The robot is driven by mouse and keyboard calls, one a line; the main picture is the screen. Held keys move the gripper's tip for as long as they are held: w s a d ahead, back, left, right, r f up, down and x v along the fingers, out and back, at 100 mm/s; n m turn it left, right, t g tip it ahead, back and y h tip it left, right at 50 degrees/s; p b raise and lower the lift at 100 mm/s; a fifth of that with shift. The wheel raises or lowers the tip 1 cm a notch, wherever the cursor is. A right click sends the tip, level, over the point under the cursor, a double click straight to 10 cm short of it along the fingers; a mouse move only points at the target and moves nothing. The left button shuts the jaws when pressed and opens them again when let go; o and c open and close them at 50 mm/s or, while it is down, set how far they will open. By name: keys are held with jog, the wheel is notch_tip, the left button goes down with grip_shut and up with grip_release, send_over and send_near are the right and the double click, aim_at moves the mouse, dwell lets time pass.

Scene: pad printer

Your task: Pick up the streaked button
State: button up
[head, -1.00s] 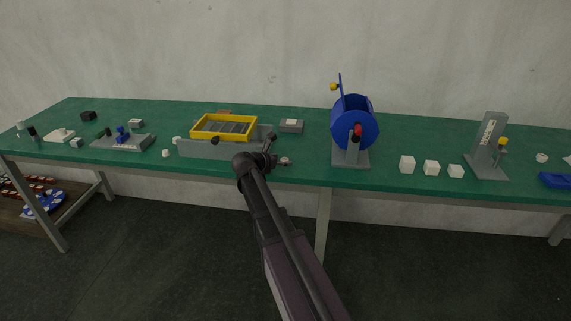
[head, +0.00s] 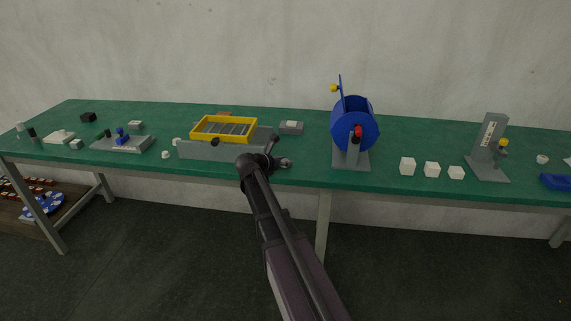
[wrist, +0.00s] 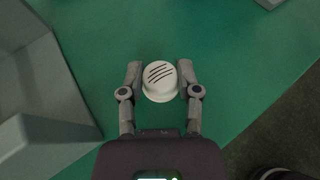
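The streaked button (wrist: 160,78) is a round white cap with several dark slanted lines on top and a wider rim below. In the wrist view it sits between the two fingertips of my gripper (wrist: 161,80), one finger on each side. The fingers are very close to its sides; whether they press on it cannot be told. In the head view my gripper (head: 279,161) is low at the front edge of the green table, and it mostly hides the button there.
A blue drum on a grey stand (head: 352,125) is to the right. Several white cubes (head: 432,169) lie farther right. The green table (head: 303,172) is clear between gripper and drum stand.

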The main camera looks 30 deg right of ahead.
jog(key=shift+r, duration=0.2)
dwell(0.4)
notch_tip(320, 180, up, 3)
jog(key=p, duration=0.3)
jog(key=shift+r+p, duration=0.1)
jog(key=shift+p, duration=0.2)
jog(key=shift+s+a+r, duration=0.15)
jog(key=shift+s+r, duration=0.05)
jog(key=shift+s, duration=0.1)
jog(key=s+a+r+p, duration=0.1)
jog(key=s+a, duration=0.8)
jog(key=s, duration=0.3)
jog(key=shift+a, duration=0.25)
jog(key=shift+a, duration=0.1)
dwell(0.8)
